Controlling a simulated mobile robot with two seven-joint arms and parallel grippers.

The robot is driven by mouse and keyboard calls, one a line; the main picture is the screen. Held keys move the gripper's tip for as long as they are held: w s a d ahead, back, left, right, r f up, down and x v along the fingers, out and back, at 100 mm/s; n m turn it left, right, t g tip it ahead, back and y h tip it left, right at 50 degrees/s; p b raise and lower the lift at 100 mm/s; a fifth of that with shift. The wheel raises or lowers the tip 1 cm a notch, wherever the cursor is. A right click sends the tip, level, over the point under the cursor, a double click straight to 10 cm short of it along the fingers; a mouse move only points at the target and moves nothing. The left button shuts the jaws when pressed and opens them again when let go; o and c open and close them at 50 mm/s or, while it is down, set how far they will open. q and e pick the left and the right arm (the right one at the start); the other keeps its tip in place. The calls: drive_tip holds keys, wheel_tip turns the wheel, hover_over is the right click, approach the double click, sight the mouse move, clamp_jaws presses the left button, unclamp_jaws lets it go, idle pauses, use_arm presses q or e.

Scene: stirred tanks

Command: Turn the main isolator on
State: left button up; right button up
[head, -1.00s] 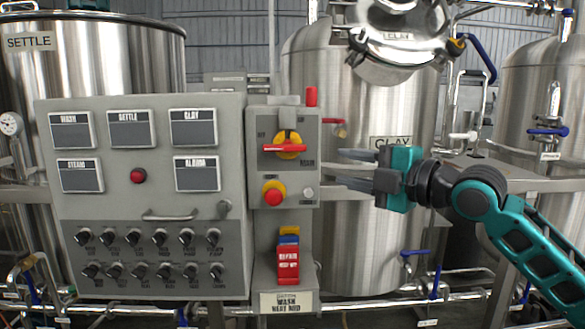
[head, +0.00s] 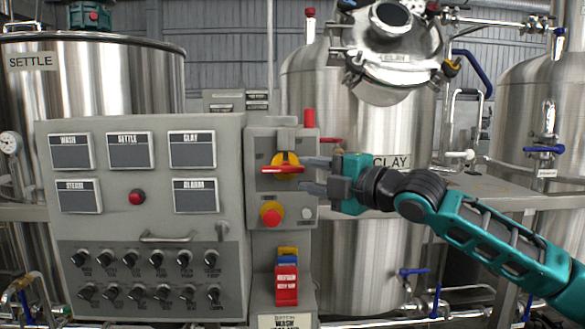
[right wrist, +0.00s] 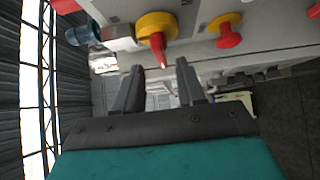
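The main isolator is a red handle (head: 284,170) on a yellow disc (head: 286,158), on the grey switch box right of the big panel. The handle lies about level in the head view. My right gripper (head: 309,175) is just right of it, fingers pointing left, one finger higher and one lower than the handle's right end. It is open and empty. In the right wrist view the handle (right wrist: 160,50) points down from the yellow disc (right wrist: 153,22) toward the gap between the fingertips (right wrist: 160,68). Contact cannot be told. My left gripper is not in view.
Below the isolator is a red push button (head: 271,215) on yellow, with a small grey button (head: 307,213) beside it. Red tags (head: 287,285) hang lower. The control panel (head: 225,235) stands left. The steel CLAY tank (head: 350,265) stands behind my gripper.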

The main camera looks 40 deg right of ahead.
sight(290, 170)
drive_tip(key=shift+w+r+p, duration=0.15)
drive_tip(key=shift+w+p, duration=0.15)
drive_tip(key=shift+w, duration=0.3)
drive_tip(key=shift+w+a+p, duration=0.3)
drive_tip(key=shift+w, duration=0.3)
drive_tip(key=shift+p+x, duration=0.3)
drive_tip(key=shift+x, duration=0.95)
drive_tip(key=shift+c, duration=0.3)
clamp_jaws()
